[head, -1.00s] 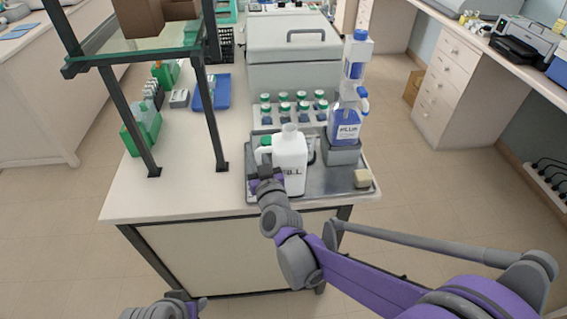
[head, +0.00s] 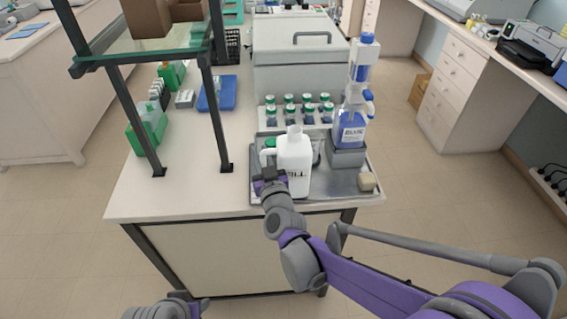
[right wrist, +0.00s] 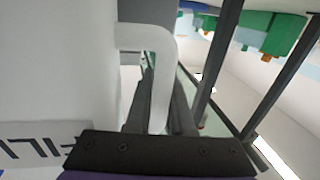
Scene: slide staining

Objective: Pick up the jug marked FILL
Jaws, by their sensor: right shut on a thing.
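The white jug marked FILL (head: 294,158) stands upright at the front left of the metal tray (head: 335,186); only part of its lettering shows in the head view. I see no clear gap beneath it. My right gripper (head: 270,178) is at its left side, shut on its handle.
A blue-labelled dispenser bottle (head: 353,130) stands on a grey block right of the jug. Several green-capped bottles (head: 290,112) sit behind it. A small beige block (head: 367,181) lies at the tray's right corner. A shelf post (head: 214,120) rises to the left. The counter's front left is clear.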

